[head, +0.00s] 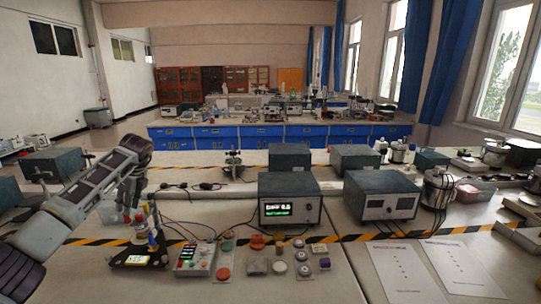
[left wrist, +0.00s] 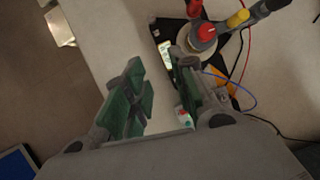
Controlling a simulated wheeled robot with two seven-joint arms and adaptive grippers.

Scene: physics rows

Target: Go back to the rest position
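My left arm comes in from the left in the head view, and its gripper (head: 130,203) points down over the left part of the bench. In the left wrist view the gripper (left wrist: 157,90) has its two green-padded fingers spread apart, with nothing between them. A black-based apparatus (head: 138,261) with red and yellow parts stands on the bench just in front of this gripper. My right gripper is not in view.
A small control box (head: 192,259) with a lit display stands right of the apparatus. Buttons and knobs (head: 280,267), a lit instrument (head: 290,210), a second metal box (head: 383,206) and paper sheets (head: 402,270) lie further right. Wires cross the bench.

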